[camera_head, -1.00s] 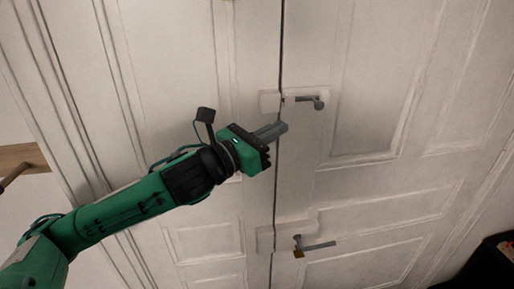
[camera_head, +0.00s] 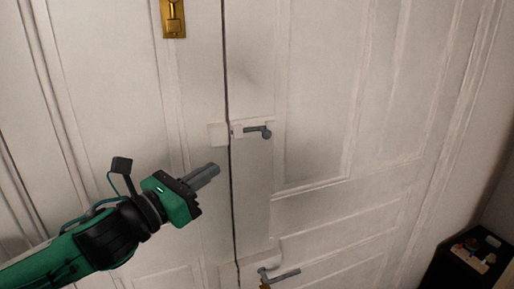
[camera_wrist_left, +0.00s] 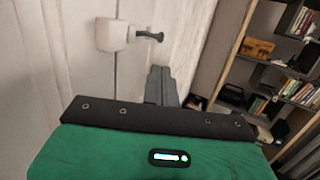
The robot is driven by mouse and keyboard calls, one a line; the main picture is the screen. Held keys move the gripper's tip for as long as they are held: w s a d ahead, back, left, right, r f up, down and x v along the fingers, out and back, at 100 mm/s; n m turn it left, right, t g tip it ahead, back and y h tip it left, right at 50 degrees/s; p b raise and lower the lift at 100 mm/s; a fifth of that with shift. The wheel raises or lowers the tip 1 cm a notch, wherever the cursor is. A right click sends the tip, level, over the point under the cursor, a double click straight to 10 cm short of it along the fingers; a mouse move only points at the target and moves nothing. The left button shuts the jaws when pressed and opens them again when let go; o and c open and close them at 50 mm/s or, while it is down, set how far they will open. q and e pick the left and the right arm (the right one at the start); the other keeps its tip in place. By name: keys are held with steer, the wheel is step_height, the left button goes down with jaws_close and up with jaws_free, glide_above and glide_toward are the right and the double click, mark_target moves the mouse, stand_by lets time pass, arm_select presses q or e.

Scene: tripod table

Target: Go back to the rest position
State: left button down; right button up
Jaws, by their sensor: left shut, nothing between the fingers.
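My left gripper (camera_head: 207,174) is green with grey fingers. In the head view it is in front of the white double door (camera_head: 320,110), left of the seam between the panels and below the upper latch handle (camera_head: 257,132). Its fingers are together and hold nothing. In the left wrist view the fingers (camera_wrist_left: 160,84) show shut, below the grey latch handle (camera_wrist_left: 149,36), apart from it. My right gripper is not in view.
A lower lever handle (camera_head: 280,275) is near the bottom of the door. A brass fitting (camera_head: 173,18) is at the top left. A dark box with small items (camera_head: 474,254) stands at lower right. The wrist view shows shelves with books (camera_wrist_left: 297,88).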

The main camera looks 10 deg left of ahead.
arm_select(q)
step_height(320, 180, down, 23)
steer(key=s+a+n+g+y, duration=0.2)
steer(key=n+g+y, duration=0.35)
steer(key=n, duration=1.55)
steer(key=s+f+n+g+y, duration=0.4)
steer(key=s+f+n+g, duration=0.4)
steer(key=s+f+n, duration=1.15)
steer(key=s+f+g, duration=0.2)
steer(key=s+f, duration=0.1)
steer(key=f, duration=3.1)
steer(key=s+a+f, duration=0.2)
steer(key=s+f, duration=0.7)
steer(key=s+a+f+m, duration=0.1)
steer(key=s+a+f, duration=0.1)
steer(key=s+f, duration=0.7)
steer(key=shift+s+f+g, duration=0.2)
steer(key=shift+s+g, duration=0.15)
